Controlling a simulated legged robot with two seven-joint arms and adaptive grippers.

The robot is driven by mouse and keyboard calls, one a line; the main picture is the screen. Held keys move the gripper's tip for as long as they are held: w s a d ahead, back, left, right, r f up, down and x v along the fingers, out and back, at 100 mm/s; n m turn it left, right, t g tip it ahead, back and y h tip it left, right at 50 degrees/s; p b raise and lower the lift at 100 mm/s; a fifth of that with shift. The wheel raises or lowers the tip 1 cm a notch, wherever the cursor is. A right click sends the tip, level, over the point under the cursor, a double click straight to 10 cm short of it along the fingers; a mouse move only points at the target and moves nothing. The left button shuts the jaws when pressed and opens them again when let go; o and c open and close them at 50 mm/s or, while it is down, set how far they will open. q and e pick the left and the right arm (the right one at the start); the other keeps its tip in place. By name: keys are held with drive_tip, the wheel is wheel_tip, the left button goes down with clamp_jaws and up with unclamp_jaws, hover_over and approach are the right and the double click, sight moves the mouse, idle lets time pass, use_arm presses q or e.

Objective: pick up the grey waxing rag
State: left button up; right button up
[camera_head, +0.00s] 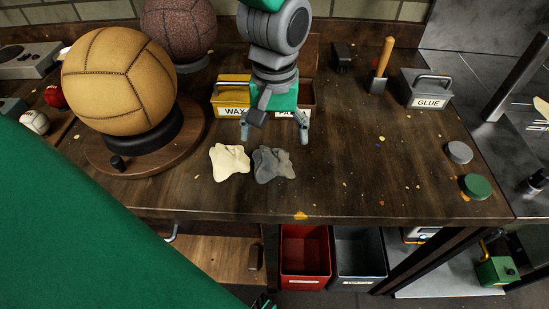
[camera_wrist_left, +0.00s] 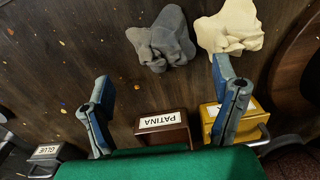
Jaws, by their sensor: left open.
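The grey waxing rag (camera_head: 273,164) lies crumpled on the dark wooden bench, close beside a cream rag (camera_head: 229,161) to its left. In the left wrist view the grey rag (camera_wrist_left: 163,40) is at the top, left of the cream rag (camera_wrist_left: 229,27). My left gripper (camera_head: 274,131) is open and empty, with its fingers spread just behind and above the two rags. In the left wrist view its two fingers (camera_wrist_left: 166,95) stand apart with bench between them, and the grey rag lies beyond their tips. I do not make out my right gripper.
A yellow WAX box (camera_head: 231,92) and a brown PATINA box (camera_wrist_left: 163,124) stand behind the rags, partly hidden by my left gripper. A tan leather ball (camera_head: 118,80) sits on a round stand at left. A GLUE box (camera_head: 427,90) stands at right. The bench right of the rags is mostly clear.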

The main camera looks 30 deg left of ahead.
sight(272, 148)
use_arm(q)
drive_tip(key=shift+f, duration=0.9)
drive_tip(key=f, duration=0.3)
drive_tip(key=f+b, duration=0.1)
drive_tip(key=shift+s+a+f, duration=0.1)
drive_tip(key=shift+a+f, duration=0.05)
drive_tip(key=shift+a, duration=0.2)
drive_tip(key=shift+f, duration=0.5)
drive_tip(key=shift+d, duration=0.1)
drive_tip(key=shift+r, duration=0.1)
drive_tip(key=c, duration=1.3)
